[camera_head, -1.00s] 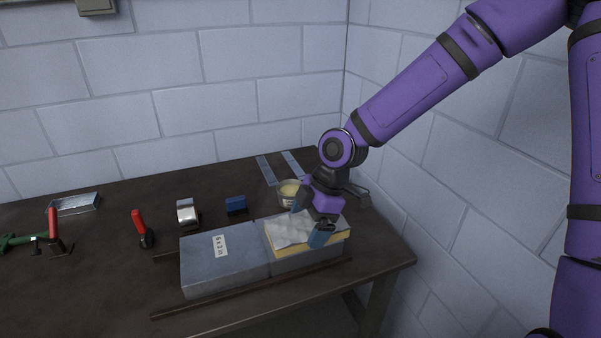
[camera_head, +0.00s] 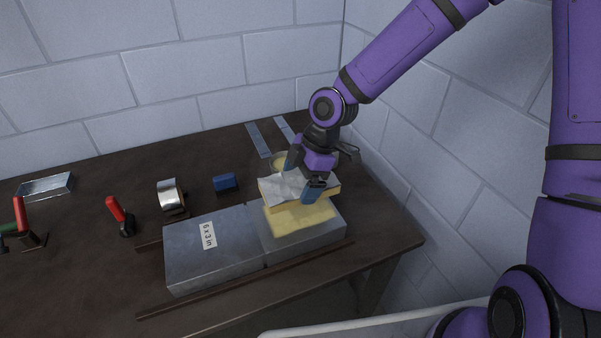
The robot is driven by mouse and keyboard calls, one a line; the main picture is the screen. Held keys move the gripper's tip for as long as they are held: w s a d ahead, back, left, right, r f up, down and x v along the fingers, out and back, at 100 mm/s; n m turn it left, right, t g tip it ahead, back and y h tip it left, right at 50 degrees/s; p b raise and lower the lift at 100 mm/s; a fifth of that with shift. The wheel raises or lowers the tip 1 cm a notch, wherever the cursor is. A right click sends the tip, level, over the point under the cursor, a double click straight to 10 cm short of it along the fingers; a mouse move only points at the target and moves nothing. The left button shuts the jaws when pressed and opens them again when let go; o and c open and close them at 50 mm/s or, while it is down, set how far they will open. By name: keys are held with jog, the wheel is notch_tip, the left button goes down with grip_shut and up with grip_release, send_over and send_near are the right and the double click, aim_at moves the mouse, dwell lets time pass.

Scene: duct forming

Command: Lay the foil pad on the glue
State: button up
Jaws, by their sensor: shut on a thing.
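My gripper (camera_head: 303,177) is shut on the foil pad (camera_head: 282,188), a yellow slab with a crinkled silver face on top. The pad is over the back part of the right half of a grey metal duct. I cannot tell whether its underside touches the duct. A pale yellow glue patch (camera_head: 303,217) shows on the duct's right half (camera_head: 322,234), in front of the pad. The pad hides the back of the patch. The duct's left half (camera_head: 190,245) is bare, with a "6 x 3 in" label (camera_head: 208,235).
A round tub (camera_head: 279,158) stands behind the pad, partly hidden. A blue block (camera_head: 225,183), a silver tape roll (camera_head: 170,195) and red-handled tools (camera_head: 116,209) lie left of it. Metal strips (camera_head: 258,140) lie at the back. A wall stands close on the right.

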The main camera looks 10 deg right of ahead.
aim_at(295, 213)
jog(key=shift+f, duration=3.4)
jog(key=o, duration=0.6)
jog(key=shift+v, duration=5.35)
